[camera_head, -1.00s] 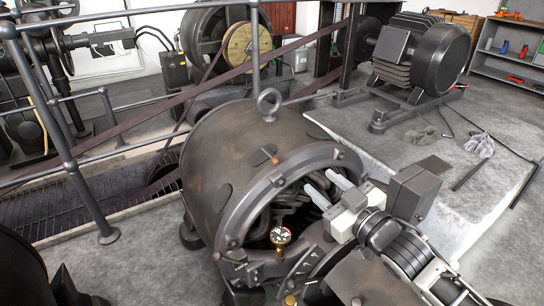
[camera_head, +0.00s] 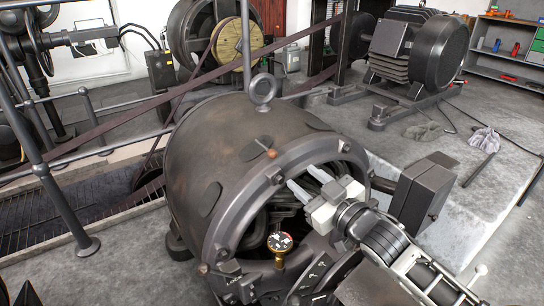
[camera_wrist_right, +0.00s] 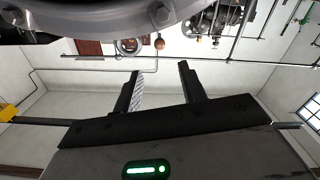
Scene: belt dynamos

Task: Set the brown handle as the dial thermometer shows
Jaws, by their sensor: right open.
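The brown handle (camera_head: 270,153) shows as a small brown knob at the top of the dark dynamo housing (camera_head: 215,140), near its front rim. In the right wrist view the brown handle (camera_wrist_right: 159,43) is a round ball seen beyond the gap between my fingers. The dial thermometer (camera_head: 280,240) has a brass stem and a round red, white and black face, in front of the housing opening; its reading is too small to tell. My right gripper (camera_head: 304,177) is open and empty, below and right of the handle, apart from it. My left gripper is not in view.
A lifting ring (camera_head: 263,92) stands up on top of the housing. A dark box (camera_head: 420,190) sits right of my right gripper. Dark plates with light marks (camera_head: 318,270) lie at the front. Railings and a belt cross the left.

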